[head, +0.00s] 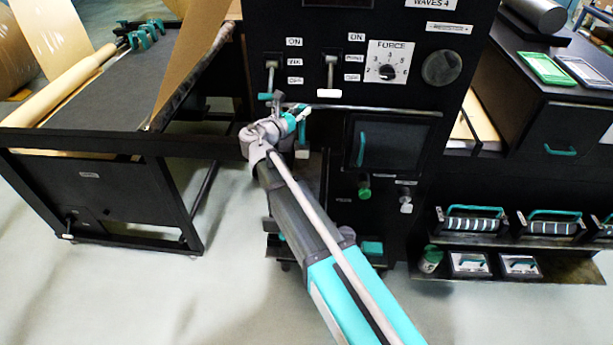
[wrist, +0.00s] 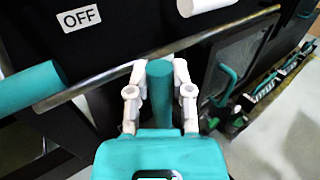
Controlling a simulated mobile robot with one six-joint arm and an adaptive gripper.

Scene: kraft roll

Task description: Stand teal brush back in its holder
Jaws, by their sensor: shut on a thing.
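My gripper (wrist: 160,72) is shut on a teal cylinder, apparently the handle of the teal brush (wrist: 159,88). Its round end shows between the two pale fingers in the wrist view; its far part is hidden. In the head view my gripper (head: 297,119) is small, in front of the black machine's panel, just below the levers and near the metal rail. The brush cannot be clearly made out there. I cannot identify the brush's holder in either view.
A metal rail (head: 375,110) crosses the machine front close to my gripper. A teal-ended lever (wrist: 32,87) and a white-ended lever (head: 329,93) hang nearby. A dark door with a teal handle (head: 361,149) is to the right. Open floor (head: 240,225) lies left of my arm.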

